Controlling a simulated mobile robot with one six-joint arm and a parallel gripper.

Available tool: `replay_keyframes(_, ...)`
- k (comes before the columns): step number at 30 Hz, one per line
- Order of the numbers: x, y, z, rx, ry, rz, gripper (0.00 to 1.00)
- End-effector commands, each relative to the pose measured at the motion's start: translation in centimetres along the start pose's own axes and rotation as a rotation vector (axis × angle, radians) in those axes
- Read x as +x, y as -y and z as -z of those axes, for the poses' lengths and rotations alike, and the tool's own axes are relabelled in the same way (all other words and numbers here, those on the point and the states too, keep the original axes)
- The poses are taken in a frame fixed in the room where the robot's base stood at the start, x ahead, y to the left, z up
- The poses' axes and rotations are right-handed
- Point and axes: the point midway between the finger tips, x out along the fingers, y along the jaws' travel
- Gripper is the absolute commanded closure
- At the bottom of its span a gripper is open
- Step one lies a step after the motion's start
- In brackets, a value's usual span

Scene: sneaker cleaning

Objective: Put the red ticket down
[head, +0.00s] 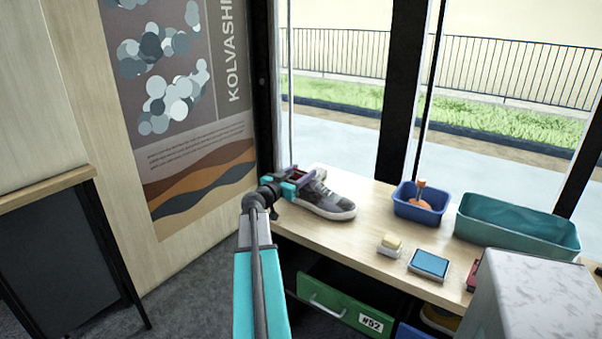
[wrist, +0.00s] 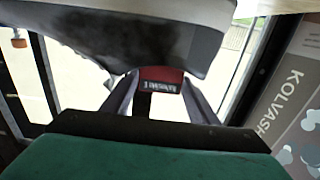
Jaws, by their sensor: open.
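My gripper (head: 291,178) is open at the heel end of the grey sneaker (head: 335,203), at the left end of the bench (head: 375,210). In the wrist view my gripper's fingers (wrist: 160,92) stand to either side of the red ticket (wrist: 161,74), which has a dark printed strip. The ticket lies against or just beside the sneaker (wrist: 130,30); I cannot tell whether it touches the shoe or a finger. In the head view only a dark red patch shows between the fingers.
A green drawer (head: 343,303) sits below, partly open. A pale grey box (head: 530,305) covers the near right.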

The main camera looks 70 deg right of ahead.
Motion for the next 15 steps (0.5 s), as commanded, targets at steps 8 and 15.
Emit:
replay_keyframes(8,-3.4,-0.1,-0.1,0.001,-0.001,0.002,0.46)
replay_keyframes(15,-6.7,-0.1,-0.1,0.000,-0.001,0.002,0.46)
